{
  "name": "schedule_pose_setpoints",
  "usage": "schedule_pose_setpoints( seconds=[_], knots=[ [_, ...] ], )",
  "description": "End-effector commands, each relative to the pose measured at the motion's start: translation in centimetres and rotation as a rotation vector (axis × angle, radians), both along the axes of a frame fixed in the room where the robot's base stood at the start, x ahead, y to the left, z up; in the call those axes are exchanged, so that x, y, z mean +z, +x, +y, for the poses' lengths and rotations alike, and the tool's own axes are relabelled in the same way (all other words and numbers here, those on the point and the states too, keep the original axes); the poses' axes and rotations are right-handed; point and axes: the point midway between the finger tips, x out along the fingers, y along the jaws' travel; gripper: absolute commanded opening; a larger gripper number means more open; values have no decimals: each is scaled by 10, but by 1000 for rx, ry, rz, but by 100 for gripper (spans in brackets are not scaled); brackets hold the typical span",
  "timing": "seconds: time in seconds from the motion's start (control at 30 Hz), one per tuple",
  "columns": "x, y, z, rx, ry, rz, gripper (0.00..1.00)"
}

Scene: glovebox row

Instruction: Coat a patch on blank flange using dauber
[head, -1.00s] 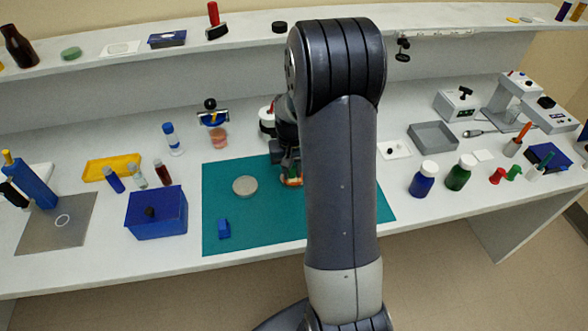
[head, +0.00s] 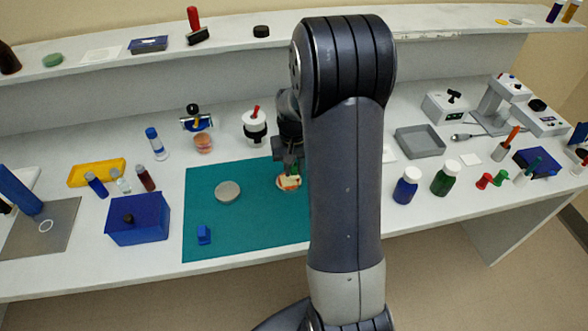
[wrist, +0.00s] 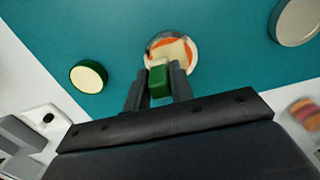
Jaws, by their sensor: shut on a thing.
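My gripper (wrist: 160,85) is shut on a small green block-like piece (wrist: 159,80), likely the dauber's handle. Its lower end is hidden. It is held over a round dish-like disc (wrist: 172,52) with a pale rim and orange and cream markings, which also shows in the head view (head: 289,182); I cannot tell whether they touch. A plain grey disc (head: 228,192), likely the blank flange, lies flat on the teal mat, left of the gripper in the head view and at the upper right in the wrist view (wrist: 298,20). A green-rimmed round thing with a cream top (wrist: 88,76) is on the mat.
A white and black canister (head: 255,128) and a pinkish jar (head: 203,143) stand behind. My arm hides the mat's right part in the head view.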

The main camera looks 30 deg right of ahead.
Motion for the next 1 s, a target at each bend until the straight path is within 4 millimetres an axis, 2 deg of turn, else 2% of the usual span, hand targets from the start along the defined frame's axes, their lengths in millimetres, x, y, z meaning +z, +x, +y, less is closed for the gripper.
schedule_pose_setpoints(
  seconds=[0.1,0.6,1.0],
  knots=[
    [13,-1,2,2,1,2,0],
    [57,-2,6,4,1,2,0],
    [59,-2,7,4,1,2,0]
  ],
)
